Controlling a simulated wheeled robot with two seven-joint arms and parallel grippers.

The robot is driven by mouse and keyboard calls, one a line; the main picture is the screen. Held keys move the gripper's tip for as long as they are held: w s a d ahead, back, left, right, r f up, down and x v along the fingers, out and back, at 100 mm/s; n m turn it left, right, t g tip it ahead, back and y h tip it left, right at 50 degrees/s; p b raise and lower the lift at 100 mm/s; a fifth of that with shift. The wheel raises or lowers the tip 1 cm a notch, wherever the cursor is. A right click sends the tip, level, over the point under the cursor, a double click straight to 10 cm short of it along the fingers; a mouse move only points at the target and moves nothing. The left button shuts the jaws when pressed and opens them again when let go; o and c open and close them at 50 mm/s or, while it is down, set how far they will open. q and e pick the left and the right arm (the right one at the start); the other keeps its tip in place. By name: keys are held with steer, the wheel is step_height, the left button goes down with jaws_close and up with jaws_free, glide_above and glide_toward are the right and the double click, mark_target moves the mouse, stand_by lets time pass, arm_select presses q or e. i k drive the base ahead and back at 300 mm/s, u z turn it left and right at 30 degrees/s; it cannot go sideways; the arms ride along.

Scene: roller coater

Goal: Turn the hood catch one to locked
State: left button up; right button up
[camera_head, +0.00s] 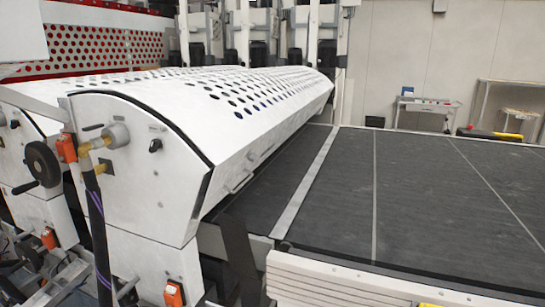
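The white perforated hood (230,95) of the roller coater runs from the left foreground toward the back. A small black knob (155,146) sits on the white end panel (150,190); it looks like a catch, but I cannot tell whether it is hood catch one or how it is set. A small bar handle (240,183) is on the hood's lower front edge. Neither of my grippers shows in this view.
A black handwheel (43,163), brass fittings (92,145) and a dark hose (97,230) stand at the left end. Orange switches (174,294) sit low on the panel. The dark conveyor belt (420,190) at right is clear. A table (425,106) stands behind.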

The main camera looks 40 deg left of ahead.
mark_target(252, 158)
steer(key=i, duration=1.05)
steer(key=u, duration=2.25)
